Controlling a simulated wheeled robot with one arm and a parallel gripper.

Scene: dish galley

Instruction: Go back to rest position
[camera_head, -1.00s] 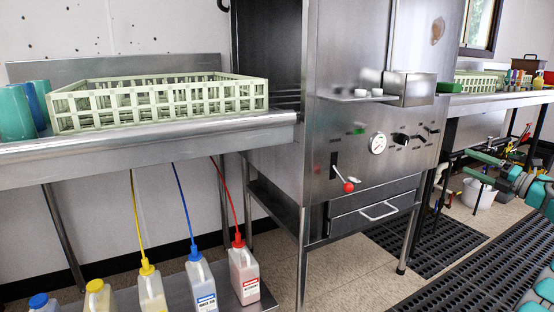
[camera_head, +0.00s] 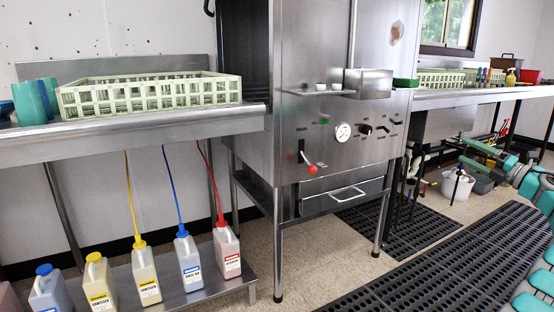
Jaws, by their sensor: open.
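My gripper (camera_head: 463,150) shows small at the right edge of the head view, at the end of my teal and grey arm. Its two greenish fingers stand apart, pointing left, and I see nothing held between them. In the picture it lies below the right-hand counter (camera_head: 455,97), in front of the space under it. A white bucket (camera_head: 457,187) on the floor shows just below and behind the fingers.
A steel dish machine (camera_head: 335,150) stands in the middle. A pale green rack (camera_head: 150,101) and teal cups (camera_head: 35,102) sit on the left counter (camera_head: 130,130). Several chemical bottles (camera_head: 144,277) stand on the low shelf. Black floor mats (camera_head: 460,262) cover the right floor.

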